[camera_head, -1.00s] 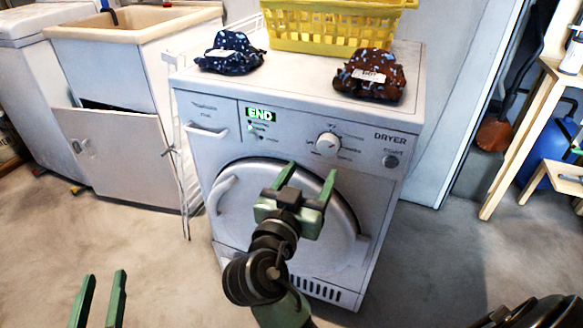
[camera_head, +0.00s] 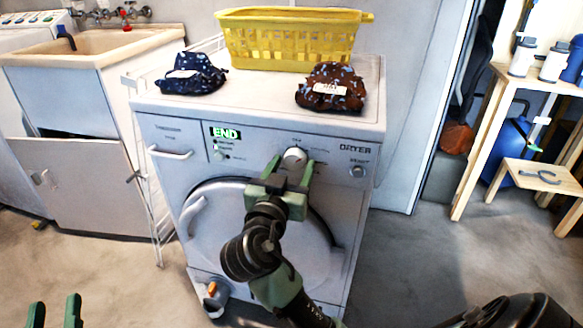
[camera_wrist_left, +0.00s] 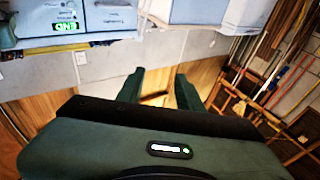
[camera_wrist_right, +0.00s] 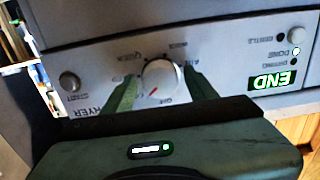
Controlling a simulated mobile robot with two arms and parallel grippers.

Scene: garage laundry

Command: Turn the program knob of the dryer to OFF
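The white dryer (camera_head: 165,225) stands ahead, its display reading END. Its round white program knob (camera_head: 294,158) sits on the front panel, and it also shows in the right wrist view (camera_wrist_right: 160,76). There a red mark on the knob points to the lower left; the labels around it are partly hidden and hard to read. My right gripper (camera_head: 291,164) is open at the knob, one finger on each side with visible gaps; I cannot tell how deep the fingers reach. My left gripper (camera_head: 55,312) is open and empty, low at the left, away from the dryer.
A yellow basket (camera_head: 290,40), a dark blue patterned cloth (camera_head: 190,75) and a brown patterned cloth (camera_head: 330,88) are on the dryer's top. A bottle (camera_head: 213,297) stands by its lower left. A wooden bench (camera_head: 540,178) is at the right.

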